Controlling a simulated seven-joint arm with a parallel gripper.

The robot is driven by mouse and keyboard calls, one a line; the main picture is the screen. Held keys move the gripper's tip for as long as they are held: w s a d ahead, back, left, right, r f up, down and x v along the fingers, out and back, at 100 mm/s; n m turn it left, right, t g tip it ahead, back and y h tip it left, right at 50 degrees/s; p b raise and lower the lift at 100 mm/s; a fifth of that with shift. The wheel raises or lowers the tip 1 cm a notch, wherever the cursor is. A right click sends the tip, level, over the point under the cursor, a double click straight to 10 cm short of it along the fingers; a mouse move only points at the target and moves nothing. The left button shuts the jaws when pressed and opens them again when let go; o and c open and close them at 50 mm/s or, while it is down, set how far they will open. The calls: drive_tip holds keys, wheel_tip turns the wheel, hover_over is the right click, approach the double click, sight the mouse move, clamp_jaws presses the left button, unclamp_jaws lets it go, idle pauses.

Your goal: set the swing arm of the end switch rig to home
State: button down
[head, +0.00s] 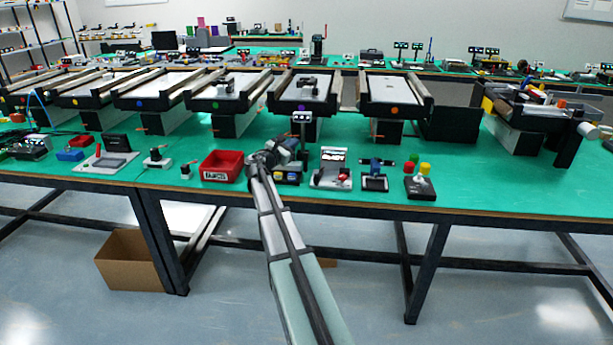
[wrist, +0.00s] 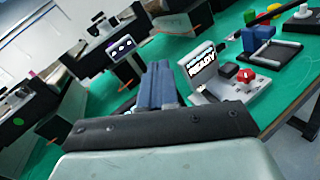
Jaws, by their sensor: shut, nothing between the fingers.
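My gripper (head: 277,153) is shut and empty above the front part of the green table. In the wrist view its blue-grey fingers (wrist: 159,72) are together, pointing away from the camera. To its right stands a grey unit with a lit screen reading READY (head: 333,156) and a red knob on its base. It also shows in the wrist view (wrist: 202,65), apart from the fingers, with its red knob (wrist: 246,76) and a dark block. I cannot tell for certain which unit is the end switch rig, and no swing arm is clearly made out.
A red bin (head: 222,166) stands left of my gripper. A box with blue and yellow parts (head: 288,174) is partly hidden by my gripper. A blue device (head: 375,180) and a unit with coloured knobs (head: 420,187) stand right. Conveyors (head: 302,92) line the back.

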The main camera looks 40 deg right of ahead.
drive_tip(key=w+d+r+m+g+y, duration=0.2)
drive_tip(key=w+r+m, duration=0.15)
drive_tip(key=m, duration=0.25)
wheel_tip(320, 180, down, 6)
drive_tip(key=w+a+m+g+y, duration=0.1)
drive_tip(key=w+m+g+y, duration=0.2)
drive_tip(key=m, duration=0.8)
drive_tip(key=s+a+f+m+g+y, duration=0.2)
drive_tip(key=s+a+f+m+y, duration=0.25)
drive_tip(key=m, duration=0.85)
drive_tip(key=x, duration=0.9)
drive_tip(key=shift+d+r, duration=0.15)
drive_tip(key=shift+s+d, duration=0.7)
drive_tip(key=shift+s, duration=0.2)
drive_tip(key=shift+s+d, duration=0.65)
drive_tip(key=shift+s, duration=0.05)
